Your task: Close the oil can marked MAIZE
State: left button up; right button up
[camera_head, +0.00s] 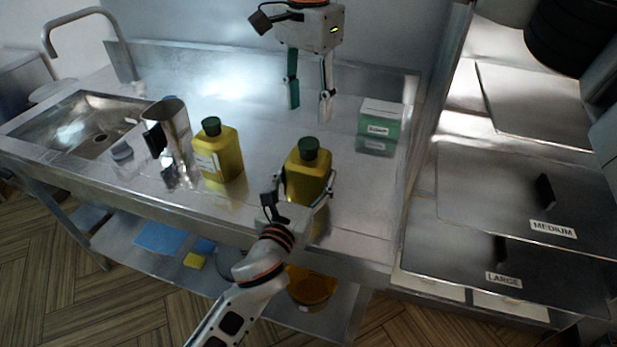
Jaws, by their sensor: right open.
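Two yellow oil cans with dark green caps stand upright on the steel counter. The left can (218,160) has a white label, too small to read. The right can (307,172) shows no readable label, so I cannot tell which is marked MAIZE. A green cap (309,147) sits on top of the right can; how tightly is unclear. My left gripper (306,192) is at the right can, with a finger on each side; whether they press on it is unclear. My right gripper (309,108) is open and empty, pointing down above the counter behind that can.
A metal jug (168,132) stands left of the cans near the sink (90,128). A green-and-white box (379,125) stands at the counter's right. Lids marked MEDIUM (500,195) and LARGE (480,265) lie further right. The back counter between cans is clear.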

aim_at(309, 142)
jog(key=shift+f, duration=3.95)
jog(key=shift+c, duration=0.4)
jog(key=c, duration=1.1)
jog(key=shift+o, duration=0.2)
jog(key=shift+m, duration=0.3)
